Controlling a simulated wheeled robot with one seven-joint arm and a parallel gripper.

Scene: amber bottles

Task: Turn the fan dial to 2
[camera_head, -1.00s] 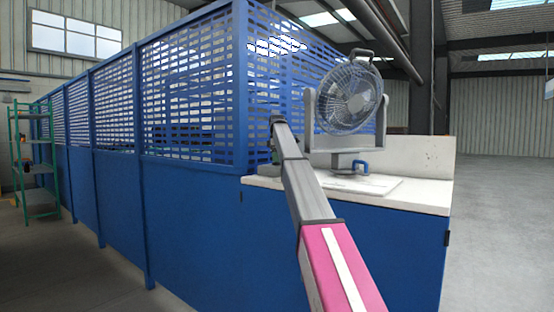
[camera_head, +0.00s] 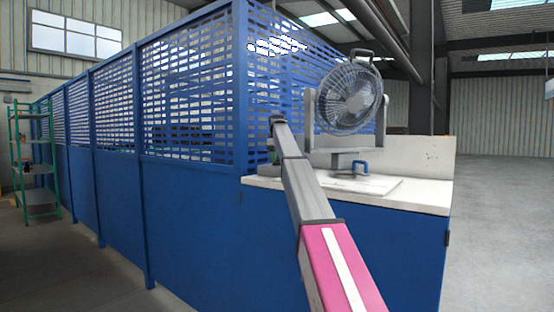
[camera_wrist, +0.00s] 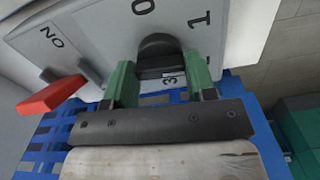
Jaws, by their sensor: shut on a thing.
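In the wrist view, a black dial (camera_wrist: 158,52) sits on a grey panel (camera_wrist: 98,28). No 2 is visible, and I cannot tell which mark the dial points at. My gripper (camera_wrist: 160,84) has its green fingers on either side of the dial and is shut on it. In the head view the fan (camera_head: 350,97) stands on a white-topped bench (camera_head: 425,190); my arm reaches up left of it, and the dial and fingertips cannot be made out.
A red lever (camera_wrist: 52,94) sticks out of the panel left of my gripper, near a plate lettered "NO". A blue mesh partition (camera_head: 190,95) runs behind and left of my arm. Open floor lies right of the bench.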

